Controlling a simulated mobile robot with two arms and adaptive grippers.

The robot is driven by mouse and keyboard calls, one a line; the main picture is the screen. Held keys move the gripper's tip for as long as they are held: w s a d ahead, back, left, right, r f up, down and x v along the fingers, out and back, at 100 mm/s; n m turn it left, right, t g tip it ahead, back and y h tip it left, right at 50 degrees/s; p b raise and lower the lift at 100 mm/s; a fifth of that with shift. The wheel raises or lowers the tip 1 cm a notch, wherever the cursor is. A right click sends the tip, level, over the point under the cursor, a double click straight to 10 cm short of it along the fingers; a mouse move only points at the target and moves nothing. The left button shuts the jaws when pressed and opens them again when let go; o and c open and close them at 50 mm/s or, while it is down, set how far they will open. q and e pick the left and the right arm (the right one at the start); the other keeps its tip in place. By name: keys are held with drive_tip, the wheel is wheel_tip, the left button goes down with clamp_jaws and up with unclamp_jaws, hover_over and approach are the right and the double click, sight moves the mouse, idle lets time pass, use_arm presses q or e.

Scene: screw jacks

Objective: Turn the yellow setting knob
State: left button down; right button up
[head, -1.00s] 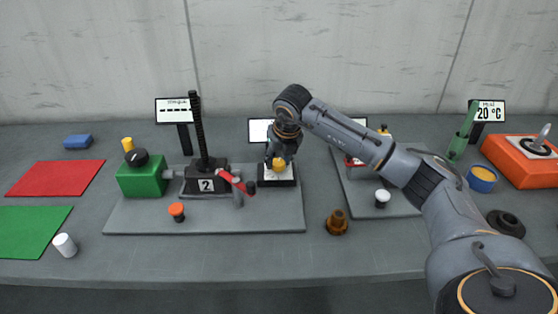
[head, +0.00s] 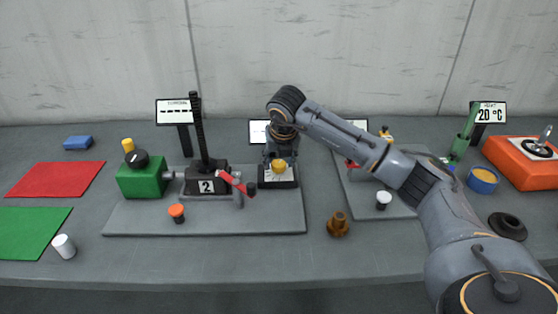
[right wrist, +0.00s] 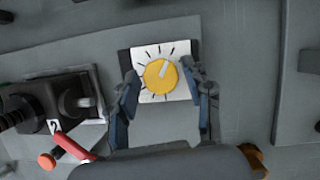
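The yellow setting knob (head: 279,166) sits on a white dial face with black tick marks, on a dark box at the right end of the left grey plate. In the right wrist view the knob (right wrist: 160,76) has a pale pointer mark aimed up and slightly right. My right gripper (right wrist: 160,78) has one finger on each side of the knob. Narrow strips of white dial show between fingers and knob, so it looks open around it; contact is not clear. In the head view the gripper hangs just behind and above the knob. My left gripper is out of view.
Left of the dial stands a black screw jack (head: 206,182) with a red crank handle (head: 236,183) near the box. A green block (head: 142,178) is farther left. A brown knobbed part (head: 338,224) lies on the bench in front. A second grey plate is at right, partly behind my arm.

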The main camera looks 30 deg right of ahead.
idle(0.3)
drive_tip(key=shift+r, duration=0.3)
drive_tip(key=v, duration=1.1)
drive_tip(key=shift+s, duration=0.25)
drive_tip(key=shift+r, duration=0.1)
